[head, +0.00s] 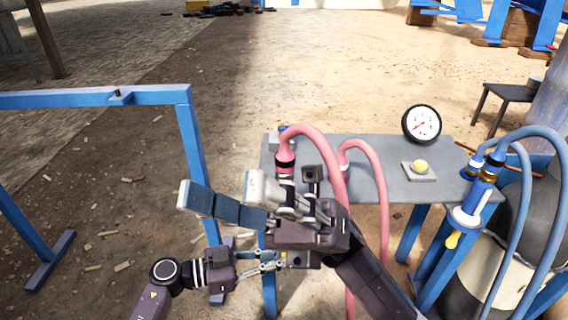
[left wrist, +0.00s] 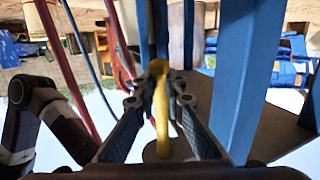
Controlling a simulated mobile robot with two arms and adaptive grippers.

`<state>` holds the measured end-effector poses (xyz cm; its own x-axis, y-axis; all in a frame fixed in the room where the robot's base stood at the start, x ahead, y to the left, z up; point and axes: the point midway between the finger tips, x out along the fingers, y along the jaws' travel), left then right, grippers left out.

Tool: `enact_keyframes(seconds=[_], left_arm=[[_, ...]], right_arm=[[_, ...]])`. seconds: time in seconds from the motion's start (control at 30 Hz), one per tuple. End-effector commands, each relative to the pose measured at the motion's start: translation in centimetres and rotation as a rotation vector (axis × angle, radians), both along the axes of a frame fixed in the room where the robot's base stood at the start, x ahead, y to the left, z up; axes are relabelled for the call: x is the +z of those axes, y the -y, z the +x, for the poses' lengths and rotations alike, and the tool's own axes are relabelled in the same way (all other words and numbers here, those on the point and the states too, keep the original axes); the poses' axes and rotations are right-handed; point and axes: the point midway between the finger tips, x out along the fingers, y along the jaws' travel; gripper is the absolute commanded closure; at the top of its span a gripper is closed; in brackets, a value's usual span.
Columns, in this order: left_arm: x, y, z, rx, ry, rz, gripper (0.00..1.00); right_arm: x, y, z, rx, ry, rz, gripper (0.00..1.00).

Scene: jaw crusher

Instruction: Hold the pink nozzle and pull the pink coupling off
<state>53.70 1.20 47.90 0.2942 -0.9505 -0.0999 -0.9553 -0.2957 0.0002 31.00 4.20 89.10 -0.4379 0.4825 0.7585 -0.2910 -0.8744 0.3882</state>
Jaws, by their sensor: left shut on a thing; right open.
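The pink coupling (head: 285,165) sits at the end of a thick pink hose, at the table's left end in the head view. The part under it, where the pink nozzle would show, is hidden behind my right gripper. My right gripper (head: 219,190) is open, with its fingers spread to the left, in front of and below the coupling. I see nothing between its fingers. My left gripper (head: 277,263) is low, below the right one. In the left wrist view it is shut on a slim yellow piece (left wrist: 161,108). I cannot tell whether this belongs to the pink nozzle.
The grey table (head: 385,178) carries a dial gauge (head: 422,124) and a yellow button (head: 420,166). A blue nozzle (head: 477,194) with blue hoses stands at its right end. A second pink hose (head: 369,158) arches nearby. A blue frame (head: 196,150) stands at left.

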Motion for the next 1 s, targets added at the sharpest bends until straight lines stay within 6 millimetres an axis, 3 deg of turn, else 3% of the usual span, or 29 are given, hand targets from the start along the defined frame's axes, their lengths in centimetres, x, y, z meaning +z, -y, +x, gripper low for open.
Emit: enact_keyframes(seconds=[0.2, 0.5, 0.77, 1.0], left_arm=[[0.0, 0.0, 0.0, 0.001, 0.0, 0.001, 1.0], [0.0, 0.0, 0.0, 0.001, 0.0, 0.001, 1.0], [-0.1, 0.0, 0.0, 0.001, 0.0, 0.001, 1.0], [-0.1, 0.0, 0.0, 0.001, 0.0, 0.001, 1.0]], right_arm=[[-1.4, -4.6, 1.1, -0.12, 0.309, -0.095, 0.58], [-3.8, -8.6, 4.7, -0.273, 0.761, -0.2, 0.58], [-4.7, -9.4, 10.3, -0.386, 1.175, -0.28, 0.58], [-3.2, -7.6, 16.8, -0.469, 1.566, -0.355, 0.58]])
